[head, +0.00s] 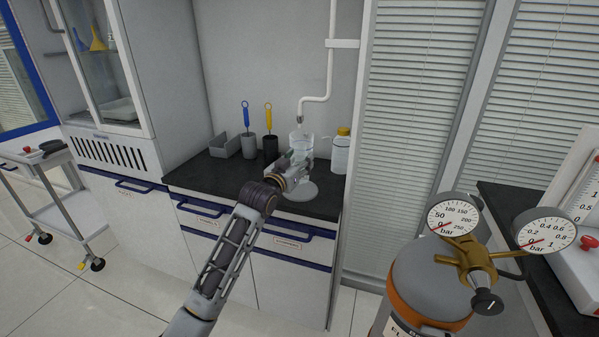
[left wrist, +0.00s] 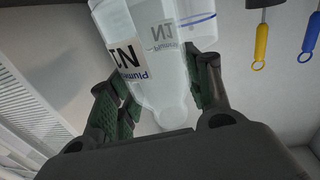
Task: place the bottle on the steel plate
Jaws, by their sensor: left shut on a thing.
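A clear, translucent bottle (head: 299,142) stands out above my left gripper (head: 296,170) at the back right of the dark counter. In the left wrist view, which is upside down, the bottle (left wrist: 158,85) is between the two green-padded fingers of the left gripper (left wrist: 160,98), which is shut on it. Lettering shows on and through its wall. A round pale grey plate (head: 304,192), seemingly the steel plate, lies on the counter just below and in front of the gripper. The gripper hides the bottle's lower part in the head view. My right gripper is out of view.
A yellow-capped bottle (head: 341,151) stands right of the gripper. A white pipe (head: 316,99) comes down just above the held bottle. Left are a yellow brush (head: 268,122), a blue brush (head: 246,118) and a grey tray (head: 224,147). A gas cylinder (head: 428,285) with gauges stands front right.

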